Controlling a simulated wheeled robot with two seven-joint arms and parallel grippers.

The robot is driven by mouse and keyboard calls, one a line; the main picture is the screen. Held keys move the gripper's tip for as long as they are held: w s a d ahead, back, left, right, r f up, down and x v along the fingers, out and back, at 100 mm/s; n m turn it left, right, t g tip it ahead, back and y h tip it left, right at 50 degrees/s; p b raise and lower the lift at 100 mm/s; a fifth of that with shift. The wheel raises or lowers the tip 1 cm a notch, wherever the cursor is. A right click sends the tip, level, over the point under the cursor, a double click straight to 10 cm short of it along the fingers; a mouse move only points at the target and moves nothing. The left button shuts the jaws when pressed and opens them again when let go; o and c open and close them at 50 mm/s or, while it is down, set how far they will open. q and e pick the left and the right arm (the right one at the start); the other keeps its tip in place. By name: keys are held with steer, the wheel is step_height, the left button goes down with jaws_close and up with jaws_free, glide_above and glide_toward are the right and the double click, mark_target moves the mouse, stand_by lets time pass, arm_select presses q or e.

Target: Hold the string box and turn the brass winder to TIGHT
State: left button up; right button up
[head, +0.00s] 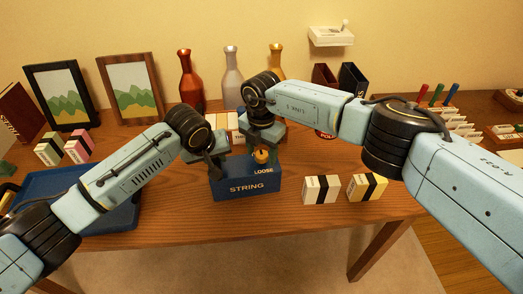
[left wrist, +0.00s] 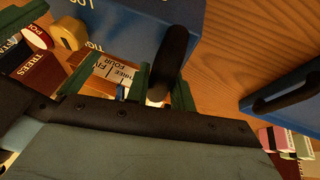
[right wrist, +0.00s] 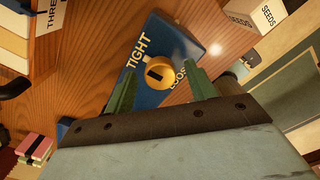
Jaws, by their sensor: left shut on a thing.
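The blue string box (head: 246,188), lettered STRING, stands near the table's front edge. Its brass winder (head: 261,155) sits on top. In the right wrist view the winder (right wrist: 157,72) has a dark mark across it, with TIGHT and LOOSE printed on either side; I cannot tell exactly where it points. My left gripper (left wrist: 165,92) is shut on the dark handle (left wrist: 175,50) at the box's left side. My right gripper (right wrist: 162,92) is open above the box, its two green fingers apart on either side of the winder and not visibly touching it.
A blue tray (head: 110,218) lies at the left. Two small banded boxes (head: 321,189) stand just right of the string box. Bottles (head: 232,80) and picture frames (head: 130,88) stand behind. My arms cross over the table from both sides.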

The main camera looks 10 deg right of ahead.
mark_target(262, 155)
step_height(262, 155, up, 12)
stand_by(0.6)
arm_select(q)
steer(key=o, duration=1)
steer(key=v, duration=1.2)
steer(key=shift+s, duration=0.15)
arm_select(e)
steer(key=shift+s, duration=0.1)
